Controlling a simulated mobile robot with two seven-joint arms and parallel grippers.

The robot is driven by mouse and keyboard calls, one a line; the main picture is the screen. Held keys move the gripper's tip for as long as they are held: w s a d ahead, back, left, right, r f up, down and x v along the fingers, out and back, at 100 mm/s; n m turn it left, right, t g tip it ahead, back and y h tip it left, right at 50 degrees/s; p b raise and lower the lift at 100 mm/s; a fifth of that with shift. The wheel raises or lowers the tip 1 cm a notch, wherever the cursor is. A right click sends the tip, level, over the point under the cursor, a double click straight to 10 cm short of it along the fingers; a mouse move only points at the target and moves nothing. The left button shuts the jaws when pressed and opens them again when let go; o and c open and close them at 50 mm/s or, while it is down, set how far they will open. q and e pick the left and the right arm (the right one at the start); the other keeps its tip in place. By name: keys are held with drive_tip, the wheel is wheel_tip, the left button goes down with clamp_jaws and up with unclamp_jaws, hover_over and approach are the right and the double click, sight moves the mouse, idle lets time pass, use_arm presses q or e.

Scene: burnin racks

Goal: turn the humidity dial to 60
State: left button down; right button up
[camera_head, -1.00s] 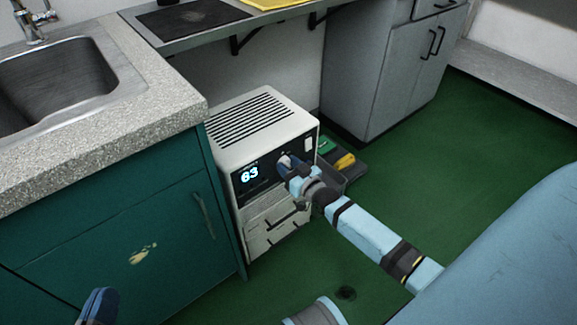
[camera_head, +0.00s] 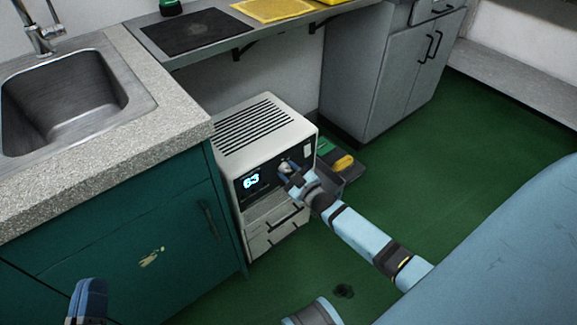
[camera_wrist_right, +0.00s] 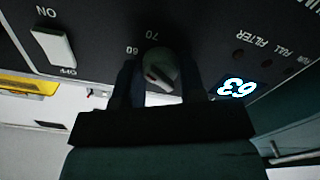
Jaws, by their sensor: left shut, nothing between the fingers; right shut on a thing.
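The humidity dial (camera_wrist_right: 160,70) is a pale round knob with a red mark on the black front panel of a white floor unit (camera_head: 268,125). The numbers 60 and 70 are printed by it in the right wrist view. My left gripper (camera_head: 90,292) is shut and empty at the lower left, away from the unit.
A power switch (camera_wrist_right: 54,46) marked ON and OFF sits beside the dial. A teal cabinet (camera_head: 120,230) with a stone counter and sink stands left of the unit. A dark tray (camera_head: 350,172) with green and yellow items lies right of it. Green floor is open at right.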

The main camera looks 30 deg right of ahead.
drive_tip(key=shift+r+n+p, duration=0.1)
drive_tip(key=shift+n+p, duration=0.3)
drive_tip(key=shift+n, duration=0.5)
use_arm(q)
drive_tip(key=shift+w+a+f+y+p, duration=0.1)
drive_tip(key=shift+a+f+y+p, duration=0.3)
drive_tip(key=shift+p, duration=0.15)
use_arm(e)
drive_tip(key=shift+n, duration=1.4)
use_arm(q)
drive_tip(key=shift+f, duration=0.1)
use_arm(e)
drive_tip(key=o, duration=0.9)
